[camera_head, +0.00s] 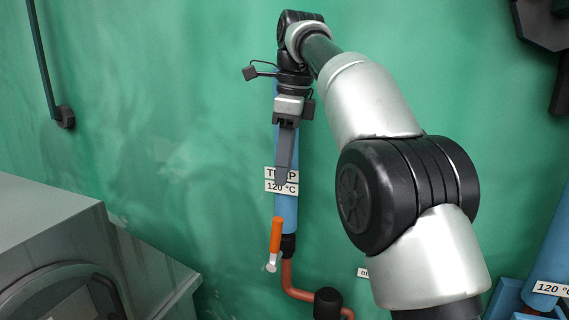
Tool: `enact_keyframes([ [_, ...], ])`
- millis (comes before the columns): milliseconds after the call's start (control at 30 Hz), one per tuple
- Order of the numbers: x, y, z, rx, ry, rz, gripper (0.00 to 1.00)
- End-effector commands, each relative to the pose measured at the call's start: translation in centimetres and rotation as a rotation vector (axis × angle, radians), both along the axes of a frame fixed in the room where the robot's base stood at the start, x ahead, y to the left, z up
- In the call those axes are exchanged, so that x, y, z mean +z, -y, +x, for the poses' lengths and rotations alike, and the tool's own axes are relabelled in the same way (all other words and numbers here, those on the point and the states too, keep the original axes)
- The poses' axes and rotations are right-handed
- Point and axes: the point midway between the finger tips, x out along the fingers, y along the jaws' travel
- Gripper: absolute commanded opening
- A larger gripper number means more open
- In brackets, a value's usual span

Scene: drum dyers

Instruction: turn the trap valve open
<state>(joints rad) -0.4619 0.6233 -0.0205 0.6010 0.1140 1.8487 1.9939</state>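The trap valve has an orange lever handle (276,236) that stands nearly upright, with a light metal end at its bottom. It sits at the lower end of a blue vertical pipe (287,212), just left of a black fitting (288,245). A white label (282,187) on the pipe reads 120 °C; the line above, apparently TRAP, is partly covered. My gripper (283,180) points down in front of the pipe, above the handle and apart from it. Its fingers show edge-on as one dark shape, so their opening is hidden. I see nothing held.
A reddish pipe (289,285) curves from the fitting to a black part (327,303) at lower right. A grey machine (45,225) with a round door stands at left. Another blue pipe (552,250) is at far right. The green wall (190,120) left of the pipe is clear.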

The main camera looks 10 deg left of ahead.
Motion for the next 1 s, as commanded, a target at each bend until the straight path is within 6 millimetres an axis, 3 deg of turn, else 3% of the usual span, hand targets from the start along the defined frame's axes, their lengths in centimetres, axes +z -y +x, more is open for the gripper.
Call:
enact_keyframes([
  [267,0.1,0.0,0.0,0.0,-0.001,0.0,0.38],
  [467,-0.3,0.4,-0.3,0.068,0.038,0.015,0.06],
  [500,-0.6,0.7,-0.5,0.117,0.066,0.024,0.0],
  [733,-3.2,3.9,-3.4,0.613,0.382,0.037,0.0],
  [1000,-7.5,7.6,-7.9,1.089,0.705,-0.112,0.0],
])
